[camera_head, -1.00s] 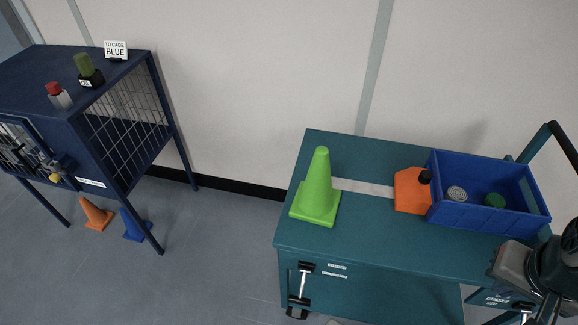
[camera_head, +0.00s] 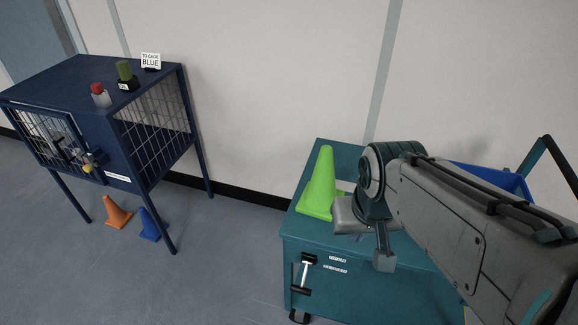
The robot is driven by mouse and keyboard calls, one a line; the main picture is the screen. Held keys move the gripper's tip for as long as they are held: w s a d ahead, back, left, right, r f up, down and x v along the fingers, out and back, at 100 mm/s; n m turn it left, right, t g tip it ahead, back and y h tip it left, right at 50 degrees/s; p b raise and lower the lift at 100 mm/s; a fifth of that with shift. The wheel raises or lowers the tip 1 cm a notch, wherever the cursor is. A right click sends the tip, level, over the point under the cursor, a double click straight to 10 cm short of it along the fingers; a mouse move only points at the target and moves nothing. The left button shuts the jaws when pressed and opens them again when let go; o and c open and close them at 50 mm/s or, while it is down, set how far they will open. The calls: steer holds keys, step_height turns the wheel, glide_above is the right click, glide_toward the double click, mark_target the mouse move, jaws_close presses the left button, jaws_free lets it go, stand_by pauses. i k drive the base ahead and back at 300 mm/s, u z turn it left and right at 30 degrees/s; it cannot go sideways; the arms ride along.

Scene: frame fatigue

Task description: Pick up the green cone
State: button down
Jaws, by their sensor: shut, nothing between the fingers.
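The green cone (camera_head: 320,187) stands upright on the left part of the teal cart's top (camera_head: 302,226). Its lower right side is close to my arm's end in the picture. My gripper (camera_head: 384,262) points down just right of the cone, over the cart's front part. Its fingers look closed together, with nothing seen between them. I cannot tell whether any part of my wrist touches the cone.
My arm hides much of the cart top, including the orange piece. The blue bin (camera_head: 492,180) shows partly behind it. A dark blue cage (camera_head: 125,130) stands left, with an orange cone (camera_head: 117,213) and blue cone (camera_head: 152,226) below. Open floor lies between.

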mark_target(317, 197)
steer(key=z, duration=0.05)
steer(key=k, duration=1)
steer(key=u, duration=0.7)
steer(key=i, duration=0.75)
steer(key=z, duration=0.65)
steer(key=i, duration=0.8)
steer(key=z, duration=0.7)
